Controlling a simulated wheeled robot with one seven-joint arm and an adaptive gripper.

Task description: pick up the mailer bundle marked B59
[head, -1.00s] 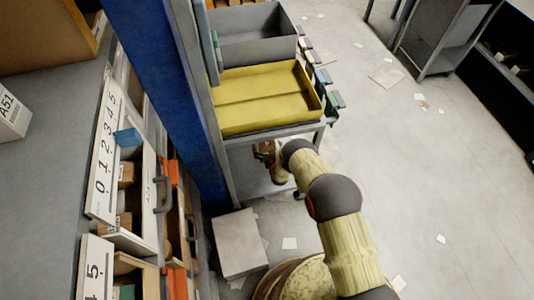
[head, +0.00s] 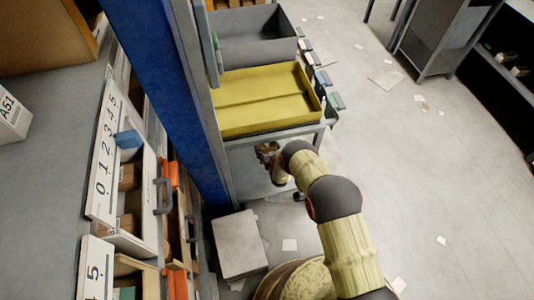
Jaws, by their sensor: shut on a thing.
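My arm reaches over the floor toward the lower part of a grey cart, and my gripper (head: 267,152) is at its far end, just below the yellow tray (head: 262,103). The gripper is small and dark here. It is shut on a small brown thing, partly hidden by the wrist and the cart. I cannot read any mark on it, and no B59 label is legible in view.
A grey bin (head: 255,40) stands behind the yellow tray. A blue post (head: 168,90) rises beside the cart. Open drawers (head: 130,190) with brown contents line the left. A pale box (head: 240,245) sits on the floor. Loose papers lie on the open floor at right.

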